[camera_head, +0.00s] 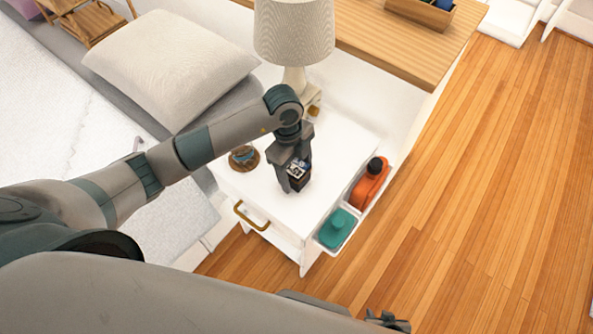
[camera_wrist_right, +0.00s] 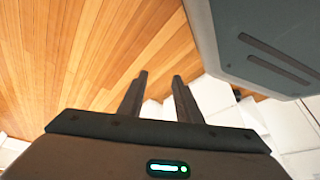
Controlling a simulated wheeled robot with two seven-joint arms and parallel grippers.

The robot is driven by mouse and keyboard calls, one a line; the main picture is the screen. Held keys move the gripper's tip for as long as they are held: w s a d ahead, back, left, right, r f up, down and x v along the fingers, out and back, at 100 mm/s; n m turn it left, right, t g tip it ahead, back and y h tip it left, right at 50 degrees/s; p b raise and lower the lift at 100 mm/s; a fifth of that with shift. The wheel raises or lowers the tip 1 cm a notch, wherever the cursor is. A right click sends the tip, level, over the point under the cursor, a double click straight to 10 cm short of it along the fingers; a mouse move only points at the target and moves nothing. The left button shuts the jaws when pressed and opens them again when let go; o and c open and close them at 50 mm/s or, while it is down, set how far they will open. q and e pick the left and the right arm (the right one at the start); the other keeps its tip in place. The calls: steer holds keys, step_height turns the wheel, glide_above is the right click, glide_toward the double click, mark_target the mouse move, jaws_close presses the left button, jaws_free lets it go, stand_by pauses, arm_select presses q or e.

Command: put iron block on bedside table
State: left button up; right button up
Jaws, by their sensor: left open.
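The white bedside table (camera_head: 323,161) stands beside the bed in the head view. My left gripper (camera_head: 294,178) points down over its top and is open. A small dark block (camera_head: 299,171) with a light patterned upper face, which looks like the iron block, is between or right beside its fingers. The fingers partly hide it, and I cannot tell whether it touches them. It appears to be at the tabletop. My right gripper (camera_wrist_right: 160,92) is open and empty, with wooden floor behind it in the right wrist view.
A lamp (camera_head: 294,35) stands at the table's back, and a round wooden item (camera_head: 244,158) lies to the left of the gripper. A side tray holds an orange bottle (camera_head: 370,183) and a teal item (camera_head: 337,229). Wooden floor (camera_head: 480,200) is clear at right.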

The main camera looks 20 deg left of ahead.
arm_select(q)
steer(key=r, duration=0.3)
steer(key=a+r, duration=0.1)
steer(key=r, duration=0.6)
steer(key=shift+w+a+r+b, duration=0.2)
steer(key=shift+w+r+b, duration=0.1)
steer(key=shift+r+b, duration=0.05)
steer(key=shift+a+r, duration=0.1)
steer(key=shift+r, duration=0.65)
arm_select(e)
steer(key=shift+s+d+f+g, duration=0.2)
steer(key=shift+s+d+g, duration=0.15)
steer(key=shift+d, duration=0.2)
steer(key=shift+a, duration=0.2)
